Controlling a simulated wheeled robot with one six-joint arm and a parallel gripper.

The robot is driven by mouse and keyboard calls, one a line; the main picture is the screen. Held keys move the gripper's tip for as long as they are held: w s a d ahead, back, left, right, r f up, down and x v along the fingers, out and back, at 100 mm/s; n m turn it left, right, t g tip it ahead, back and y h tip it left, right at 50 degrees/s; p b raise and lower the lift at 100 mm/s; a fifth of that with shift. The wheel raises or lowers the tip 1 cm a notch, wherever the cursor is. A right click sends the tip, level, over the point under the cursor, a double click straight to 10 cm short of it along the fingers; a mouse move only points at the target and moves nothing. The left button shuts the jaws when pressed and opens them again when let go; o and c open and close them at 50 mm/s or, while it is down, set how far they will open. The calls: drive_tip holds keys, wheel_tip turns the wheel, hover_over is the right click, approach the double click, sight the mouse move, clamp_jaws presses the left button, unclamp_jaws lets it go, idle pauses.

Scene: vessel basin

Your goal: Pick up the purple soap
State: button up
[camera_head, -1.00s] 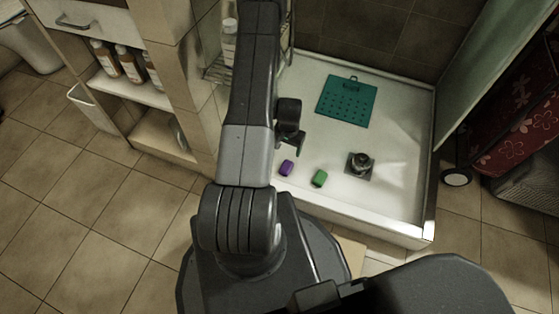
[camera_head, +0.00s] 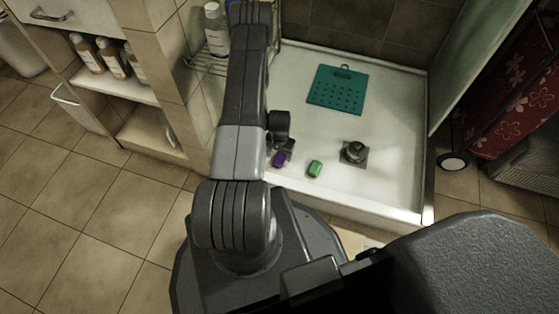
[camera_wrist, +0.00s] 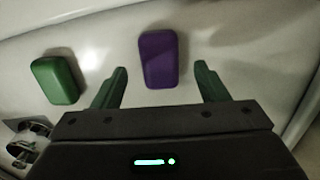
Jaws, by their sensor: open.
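The purple soap (camera_wrist: 159,59) lies on the white basin floor. In the wrist view it is ahead of my open gripper (camera_wrist: 161,77), roughly centred between the two fingers, with nothing between the fingertips touching it. In the head view the purple soap (camera_head: 279,160) shows just below my gripper (camera_head: 284,147), which partly covers it. The gripper is low over the basin near its left front.
A green soap (camera_head: 315,169) lies to the right of the purple one; it also shows at left in the wrist view (camera_wrist: 56,80). A drain fitting (camera_head: 354,152) and a teal mat (camera_head: 337,90) lie farther off. The basin's front rim (camera_head: 350,209) is close.

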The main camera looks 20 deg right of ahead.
sight(280, 158)
wheel_tip(280, 158, down, 3)
drive_tip(key=shift+r, duration=0.3)
drive_tip(key=shift+c, duration=0.9)
drive_tip(key=c, duration=0.9)
